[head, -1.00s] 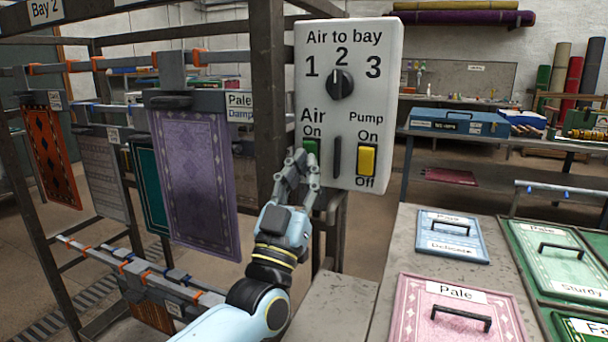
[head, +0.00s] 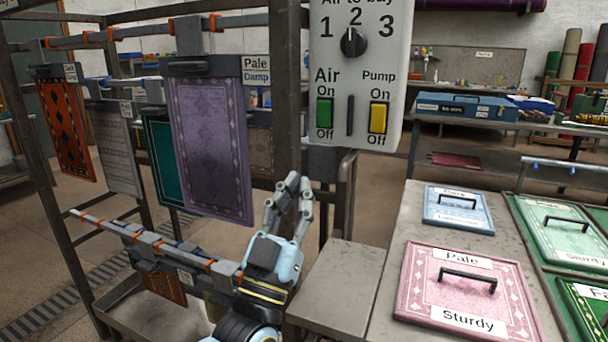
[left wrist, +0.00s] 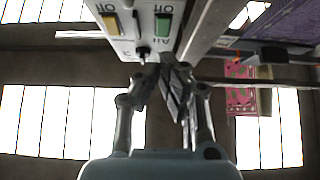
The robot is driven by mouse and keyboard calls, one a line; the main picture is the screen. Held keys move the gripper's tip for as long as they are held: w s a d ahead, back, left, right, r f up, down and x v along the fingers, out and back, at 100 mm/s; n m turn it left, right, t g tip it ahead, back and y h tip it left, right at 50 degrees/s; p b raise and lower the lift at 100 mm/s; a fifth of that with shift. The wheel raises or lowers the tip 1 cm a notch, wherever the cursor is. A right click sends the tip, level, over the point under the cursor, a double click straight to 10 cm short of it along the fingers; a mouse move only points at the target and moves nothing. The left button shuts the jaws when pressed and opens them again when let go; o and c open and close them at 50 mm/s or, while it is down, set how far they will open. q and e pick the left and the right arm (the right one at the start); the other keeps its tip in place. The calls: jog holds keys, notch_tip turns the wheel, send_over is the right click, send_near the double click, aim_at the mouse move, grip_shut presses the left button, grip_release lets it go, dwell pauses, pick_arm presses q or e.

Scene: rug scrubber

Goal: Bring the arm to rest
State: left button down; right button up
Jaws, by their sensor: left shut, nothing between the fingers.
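My left gripper (head: 298,186) is shut and empty. In the head view it points up, below the white control panel (head: 356,75) and apart from it, in front of the rack's post. In the left wrist view its fingers (left wrist: 163,75) meet just below the panel (left wrist: 125,45) in the picture. On the panel, the dial (head: 354,42) points to 2. The green air switch (head: 325,113) and the yellow pump switch (head: 378,118) sit side by side between On and Off labels. My right gripper is not in view.
A rack (head: 284,90) with hanging rugs stands at left, a purple rug (head: 210,145) nearest. A grey block (head: 342,285) is right of my arm. A table with a blue panel (head: 458,209) and a pink panel (head: 465,300) is at right. A blue toolbox (head: 468,107) sits behind.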

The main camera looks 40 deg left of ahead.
pick_arm(q)
jog(key=shift+s+d+f, duration=0.1)
jog(key=shift+s+f, duration=0.2)
jog(key=shift+f, duration=0.2)
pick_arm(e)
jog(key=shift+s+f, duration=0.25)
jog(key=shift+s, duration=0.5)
pick_arm(q)
jog(key=shift+f, duration=0.1)
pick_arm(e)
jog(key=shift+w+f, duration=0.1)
